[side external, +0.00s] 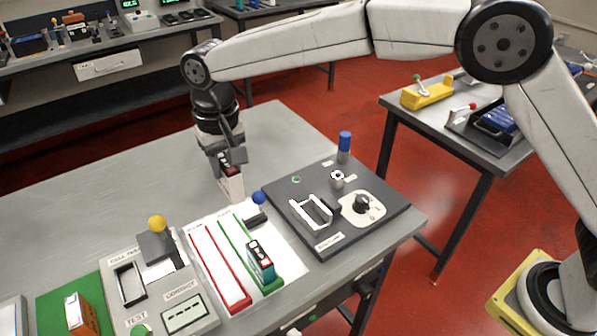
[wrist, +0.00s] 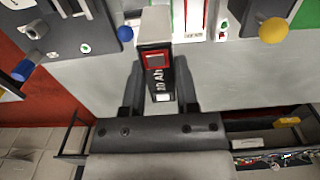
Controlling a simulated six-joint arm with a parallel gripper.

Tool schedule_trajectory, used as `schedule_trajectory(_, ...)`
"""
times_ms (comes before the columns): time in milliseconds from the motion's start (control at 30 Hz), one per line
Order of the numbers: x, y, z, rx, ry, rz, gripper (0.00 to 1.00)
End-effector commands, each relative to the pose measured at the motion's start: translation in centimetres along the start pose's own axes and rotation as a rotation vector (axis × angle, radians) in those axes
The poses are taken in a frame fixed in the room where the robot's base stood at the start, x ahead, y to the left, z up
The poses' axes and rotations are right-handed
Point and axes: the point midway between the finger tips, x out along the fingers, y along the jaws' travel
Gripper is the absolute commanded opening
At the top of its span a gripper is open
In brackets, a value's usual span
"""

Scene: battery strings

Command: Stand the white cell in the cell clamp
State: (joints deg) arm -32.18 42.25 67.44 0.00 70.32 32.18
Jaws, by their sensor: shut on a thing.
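My gripper (side external: 229,163) is shut on the white cell (side external: 233,186), which hangs below it, roughly upright, with a dark and red upper part. In the wrist view the cell (wrist: 156,25) sits between the fingers of my gripper (wrist: 159,85). Its near face is dark with a red frame and "10 Ah" lettering. The cell is left of a dark board (side external: 383,222) and behind the red and green channels. A white open frame (side external: 311,199) stands on that board; I cannot read its label well enough to tell whether it is the cell clamp.
A dark cell with red and teal (side external: 261,261) stands in the green channel (side external: 236,244). Beside the red channel (side external: 212,262) is a grey test unit (side external: 150,306) with a yellow knob (side external: 157,223). An orange cell (side external: 83,314) stands on a green mat.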

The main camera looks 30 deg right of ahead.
Motion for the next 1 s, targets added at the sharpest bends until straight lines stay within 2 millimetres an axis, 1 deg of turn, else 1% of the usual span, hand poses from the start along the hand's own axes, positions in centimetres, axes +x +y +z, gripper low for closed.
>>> schedule_trajectory(33,-0.3,0.5,0.0,0.002,0.001,-0.001,0.0)
schedule_trajectory(267,-0.4,3.2,0.1,0.002,0.002,-0.001,0.0)
schedule_trajectory(467,-0.4,6.3,0.5,0.004,0.002,-0.001,0.0)
schedule_trajectory(700,-0.4,11.4,1.9,0.003,0.002,-0.001,0.0)
schedule_trajectory(800,-0.3,13.0,2.5,0.002,0.002,0.0,0.0)
schedule_trajectory(1000,-0.2,15.2,3.5,0.001,0.001,0.0,0.0)
